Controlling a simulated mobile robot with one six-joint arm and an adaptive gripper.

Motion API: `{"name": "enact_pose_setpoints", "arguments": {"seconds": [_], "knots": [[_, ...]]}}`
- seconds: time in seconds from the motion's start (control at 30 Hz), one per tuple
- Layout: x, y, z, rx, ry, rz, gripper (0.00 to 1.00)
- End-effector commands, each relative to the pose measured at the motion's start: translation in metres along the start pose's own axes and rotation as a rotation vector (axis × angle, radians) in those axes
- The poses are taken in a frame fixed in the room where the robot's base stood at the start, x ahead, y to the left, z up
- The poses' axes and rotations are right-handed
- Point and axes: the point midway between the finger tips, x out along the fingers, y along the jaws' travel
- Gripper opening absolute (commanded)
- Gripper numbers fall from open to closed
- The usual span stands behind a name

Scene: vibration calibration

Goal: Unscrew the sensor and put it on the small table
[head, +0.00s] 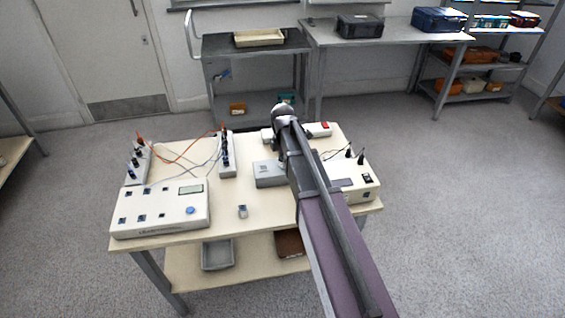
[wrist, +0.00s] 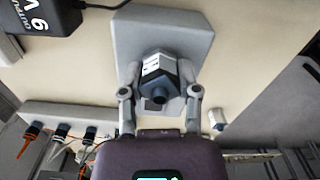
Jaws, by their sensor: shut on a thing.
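In the wrist view my gripper (wrist: 160,76) has a finger on each side of the sensor (wrist: 158,67), a grey and dark faceted body with a round dark end facing me. It is shut on the sensor. The sensor is over a grey block (wrist: 125,38); I cannot tell whether it is still threaded in. In the head view the grey block (head: 268,174) is on the cream-topped worktable (head: 175,227), partly behind my arm. My fingers and the sensor are hidden there. A small metal-framed table (head: 284,47) with a cream tray (head: 259,37) stands at the back.
A long bench (head: 400,31) stands at the back right. Floor between is clear.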

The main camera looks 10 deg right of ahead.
Motion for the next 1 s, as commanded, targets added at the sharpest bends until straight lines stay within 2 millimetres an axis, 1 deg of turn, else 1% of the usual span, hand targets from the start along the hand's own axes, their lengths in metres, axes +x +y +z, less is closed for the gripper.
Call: {"name": "enact_pose_setpoints", "arguments": {"seconds": [0.1, 0.13, 0.17, 0.2, 0.23, 0.27, 0.57, 0.6, 1.0], "knots": [[0.0004, 0.0000, 0.0000, 0.001, 0.000, 0.000, 0.00], [0.0004, 0.0000, 0.0000, 0.001, 0.000, 0.000, 0.48], [0.0004, 0.0000, 0.0000, 0.002, 0.000, 0.000, 0.57], [0.0004, 0.0000, 0.0000, 0.002, 0.000, 0.000, 0.69], [0.0003, 0.0000, 0.0000, 0.002, 0.000, 0.000, 0.78], [0.0003, 0.0000, 0.0000, 0.002, 0.000, 0.000, 0.82], [0.0001, 0.0000, 0.0000, 0.003, 0.000, 0.000, 0.82], [0.0001, 0.0000, 0.0000, 0.003, 0.000, 0.000, 0.78], [0.0000, 0.0000, 0.0000, 0.021, 0.000, 0.000, 0.78]]}}
